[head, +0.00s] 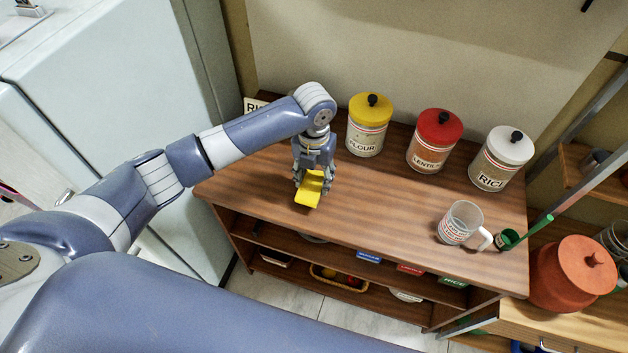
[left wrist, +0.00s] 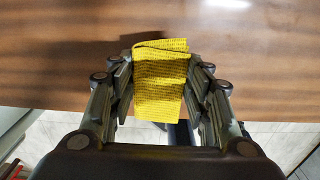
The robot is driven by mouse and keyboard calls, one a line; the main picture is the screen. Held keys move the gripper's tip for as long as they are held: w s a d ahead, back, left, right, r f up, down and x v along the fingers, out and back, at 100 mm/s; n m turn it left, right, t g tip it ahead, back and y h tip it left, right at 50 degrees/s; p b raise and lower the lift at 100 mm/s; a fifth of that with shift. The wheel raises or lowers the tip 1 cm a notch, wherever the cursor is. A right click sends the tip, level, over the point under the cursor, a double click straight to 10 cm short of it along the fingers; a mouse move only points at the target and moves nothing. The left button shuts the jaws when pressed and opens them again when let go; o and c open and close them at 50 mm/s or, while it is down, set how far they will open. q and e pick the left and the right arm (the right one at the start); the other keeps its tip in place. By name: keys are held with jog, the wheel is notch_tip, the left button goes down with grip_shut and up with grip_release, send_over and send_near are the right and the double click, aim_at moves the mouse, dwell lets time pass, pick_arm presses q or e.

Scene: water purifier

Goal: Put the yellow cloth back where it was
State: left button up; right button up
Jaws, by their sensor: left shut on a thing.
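The yellow cloth (head: 309,189) is folded and held between the fingers of my left gripper (head: 313,177), at the left part of the wooden counter (head: 400,213). In the left wrist view the cloth (left wrist: 160,85) fills the gap between the fingers of the left gripper (left wrist: 160,95), with the wood top behind it and the counter's front edge below. The cloth is near the counter top; I cannot tell whether it touches it. My right gripper is not in view.
Yellow-lidded flour (head: 366,138), red-lidded lentils (head: 430,152) and white-lidded rice (head: 496,170) canisters stand along the back. A glass mug (head: 461,223) stands at the front right, near a small green cup (head: 507,239). The counter's middle is clear. A pale fridge (head: 110,60) stands left.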

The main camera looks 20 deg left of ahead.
aim_at(314, 184)
pick_arm(q)
jog(key=shift+w+a, duration=0.1)
jog(key=shift+w, duration=0.25)
notch_tip(314, 184, down, 2)
jog(key=shift+s+f+p, duration=0.1)
jog(key=shift+f+p, duration=0.15)
jog(key=shift+p, duration=0.4)
jog(key=shift+f, duration=0.55)
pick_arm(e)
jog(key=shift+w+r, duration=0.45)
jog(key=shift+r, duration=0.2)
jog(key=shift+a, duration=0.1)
pick_arm(q)
jog(key=shift+f, duration=0.2)
jog(key=o, duration=0.9)
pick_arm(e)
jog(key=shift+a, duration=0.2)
pick_arm(q)
jog(key=shift+o, duration=0.2)
jog(key=shift+r, duration=0.1)
